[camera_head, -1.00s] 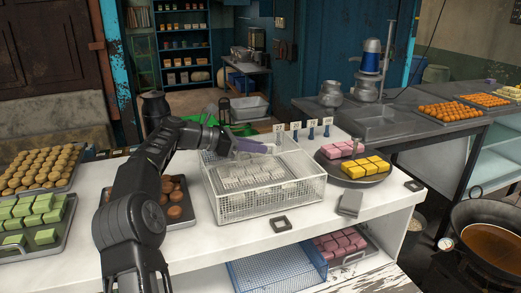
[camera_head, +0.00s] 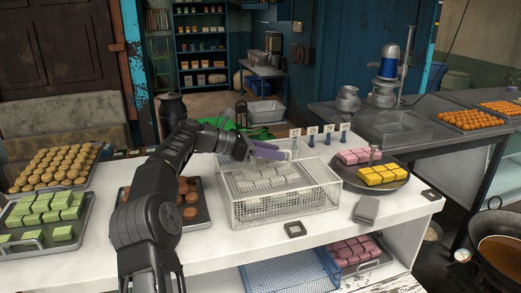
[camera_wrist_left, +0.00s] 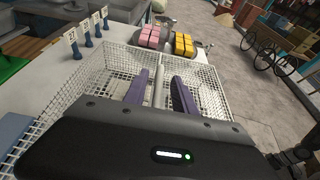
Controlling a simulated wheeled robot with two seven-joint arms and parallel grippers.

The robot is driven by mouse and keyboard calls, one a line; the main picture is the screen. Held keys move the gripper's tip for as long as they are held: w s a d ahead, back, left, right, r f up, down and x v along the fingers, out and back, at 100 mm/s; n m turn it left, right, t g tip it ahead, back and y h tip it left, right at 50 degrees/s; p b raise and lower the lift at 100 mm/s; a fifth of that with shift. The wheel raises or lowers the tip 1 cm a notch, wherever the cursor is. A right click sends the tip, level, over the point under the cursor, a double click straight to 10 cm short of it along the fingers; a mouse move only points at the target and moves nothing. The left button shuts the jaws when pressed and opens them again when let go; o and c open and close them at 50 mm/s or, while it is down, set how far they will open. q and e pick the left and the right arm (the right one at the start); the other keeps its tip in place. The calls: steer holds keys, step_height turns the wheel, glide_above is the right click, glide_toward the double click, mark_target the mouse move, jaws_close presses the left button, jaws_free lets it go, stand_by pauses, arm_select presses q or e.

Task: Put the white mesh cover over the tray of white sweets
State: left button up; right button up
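The white mesh cover (camera_head: 285,208) stands on the white counter around the white sweets (camera_head: 262,181), which show through its top. It appears to sit over their tray, whose rim is hard to make out through the mesh. My left gripper (camera_head: 270,152) is over the cover's far side. In the left wrist view its two purple fingers (camera_wrist_left: 160,92) are apart, with a pale bar of the cover (camera_wrist_left: 159,75) between them and gaps on both sides. Contact with the cover cannot be told. My right gripper is in neither view.
A tray of brown sweets (camera_head: 198,218) lies left of the cover. A round plate of pink and yellow sweets (camera_head: 398,183) is to its right. Price signs on blue stands (camera_head: 312,141) are behind it. A blue mesh basket (camera_head: 290,275) is on the shelf below.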

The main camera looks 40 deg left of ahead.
arm_select(q)
steer(key=shift+s+a+r, duration=0.1)
steer(key=shift+s+a, duration=0.1)
step_height(320, 180, up, 4)
steer(key=f, duration=0.1)
glide_above(242, 168)
steer(key=shift+w+d+r, duration=0.15)
steer(key=shift+w+r, duration=0.05)
steer(key=shift+r, duration=0.05)
steer(key=shift+s+f, duration=0.25)
steer(key=shift+v, duration=1.2)
steer(key=shift+r, duration=0.1)
